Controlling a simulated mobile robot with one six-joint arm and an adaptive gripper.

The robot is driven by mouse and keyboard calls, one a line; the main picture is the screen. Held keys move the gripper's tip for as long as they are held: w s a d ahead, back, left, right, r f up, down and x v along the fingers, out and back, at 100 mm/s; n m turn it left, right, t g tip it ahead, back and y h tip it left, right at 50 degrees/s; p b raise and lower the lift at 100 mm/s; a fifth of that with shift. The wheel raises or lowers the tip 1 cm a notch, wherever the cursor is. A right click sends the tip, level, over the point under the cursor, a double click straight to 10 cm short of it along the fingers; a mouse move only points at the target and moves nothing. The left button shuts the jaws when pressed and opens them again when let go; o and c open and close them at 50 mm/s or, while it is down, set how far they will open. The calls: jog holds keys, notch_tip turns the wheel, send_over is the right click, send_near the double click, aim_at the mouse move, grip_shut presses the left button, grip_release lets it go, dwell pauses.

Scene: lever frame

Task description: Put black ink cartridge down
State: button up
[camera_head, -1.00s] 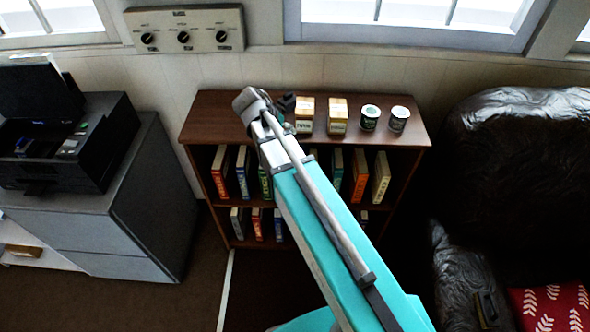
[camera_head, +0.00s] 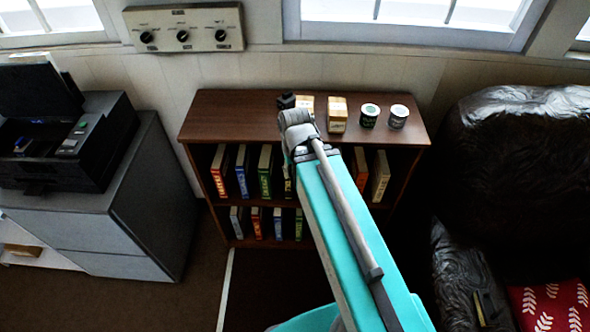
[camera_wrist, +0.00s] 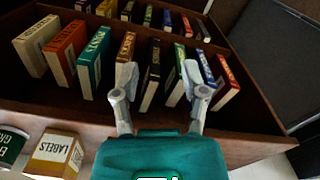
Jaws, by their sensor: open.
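A small black block, which looks like the black ink cartridge (camera_head: 286,101), stands on the bookcase top at the back, left of a tan-and-white box. The end of my arm is just in front of it and partly overlaps the view around it. My gripper (camera_wrist: 161,75) shows in the wrist view with its two fingers spread and nothing between them. Beyond the fingers are shelved books, and no cartridge shows in that view. The fingers are hidden in the head view. I cannot tell whether they touch anything.
The brown bookcase (camera_head: 225,115) holds two rows of books. An open black printer (camera_head: 60,170) sits on a grey cabinet at left; a black armchair (camera_head: 510,150) is at right.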

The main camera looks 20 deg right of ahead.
jog(key=o, duration=0.4)
jog(key=shift+w+r, duration=0.25)
jog(key=shift+o, duration=0.5)
jog(key=w+d+r+n+t+p, duration=0.1)
jog(key=w+r+p, duration=0.3)
jog(key=w, duration=0.2)
jog(key=w+d+r+n+y+p, duration=0.1)
jog(key=w+d+r+p, duration=0.1)
jog(key=w+r+p, duration=0.2)
jog(key=w, duration=0.3)
jog(key=shift+w+r+n+t+p, duration=0.2)
jog(key=shift+r+n+t+p, duration=0.15)
jog(key=shift+n+t+p, duration=0.05)
jog(key=n+t+y+p, duration=0.1)
jog(key=n+t+p, duration=0.15)
jog(key=p, duration=0.45)
send_near(286, 92)
jog(key=a+v, duration=0.1)
jog(key=v, duration=0.3)
jog(key=shift+w+d+f, duration=0.1)
jog(key=shift+w+d, duration=0.05)
jog(key=shift+d, duration=0.35)
jog(key=b+x, duration=0.8)
jog(key=shift+f, duration=0.35)
